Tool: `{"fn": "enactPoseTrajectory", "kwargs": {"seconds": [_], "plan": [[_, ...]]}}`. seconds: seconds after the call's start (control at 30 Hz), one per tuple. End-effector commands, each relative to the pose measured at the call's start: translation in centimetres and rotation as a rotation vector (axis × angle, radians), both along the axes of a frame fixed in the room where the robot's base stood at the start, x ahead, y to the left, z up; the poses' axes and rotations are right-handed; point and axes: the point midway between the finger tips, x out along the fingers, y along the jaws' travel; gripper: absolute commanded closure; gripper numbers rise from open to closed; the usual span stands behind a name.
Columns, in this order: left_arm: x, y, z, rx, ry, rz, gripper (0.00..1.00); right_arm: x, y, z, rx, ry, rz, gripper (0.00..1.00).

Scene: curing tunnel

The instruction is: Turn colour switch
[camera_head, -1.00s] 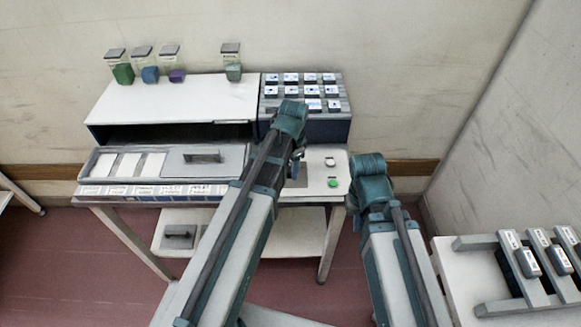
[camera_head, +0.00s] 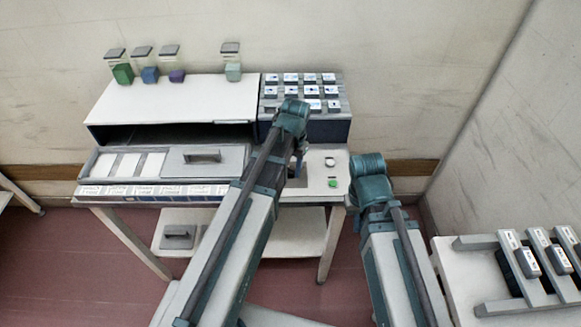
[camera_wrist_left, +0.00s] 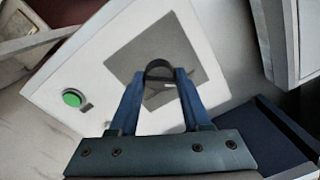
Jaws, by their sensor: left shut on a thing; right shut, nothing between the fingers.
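The colour switch, a dark rounded knob (camera_wrist_left: 158,70), stands on a grey square plate (camera_wrist_left: 150,45) in the left wrist view. My left gripper (camera_wrist_left: 160,75) has its two blue fingers shut on the knob. In the head view the left gripper (camera_head: 297,165) points down at the panel, and its wrist hides most of the switch. My right gripper (camera_head: 353,197) is shut and empty beside the panel's right edge, mostly hidden by its wrist.
A green button (camera_head: 332,183) and a pale round one (camera_head: 330,162) sit on the white panel right of the switch. A block of labelled keys (camera_head: 340,105) stands behind. A lidded grey tray (camera_head: 235,165) lies left. A rack (camera_head: 470,243) stands at right.

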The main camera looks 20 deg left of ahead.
Motion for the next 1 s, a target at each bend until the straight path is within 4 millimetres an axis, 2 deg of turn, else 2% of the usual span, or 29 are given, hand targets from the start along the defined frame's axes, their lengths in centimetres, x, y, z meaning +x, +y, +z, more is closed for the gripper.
{"fn": "enactPoseTrajectory", "kwargs": {"seconds": [0.43,0.47,0.6,1.0], "plan": [[-0.15,-0.15,-0.04,-0.004,0.002,0.008,1.0,0.0,0.0,-0.04,0.0,0.0,0.0,1.0],[-0.15,-0.15,-0.04,-0.004,0.002,0.007,0.47,0.0,0.0,-0.04,0.0,0.0,0.0,1.0],[-0.11,-0.12,-0.03,-0.003,0.002,0.007,0.24,0.0,0.0,-0.03,0.0,0.0,0.0,1.0],[-0.02,-0.05,0.32,-0.001,0.001,0.007,0.24,0.0,0.0,0.32,0.0,0.0,0.0,1.0]]}}
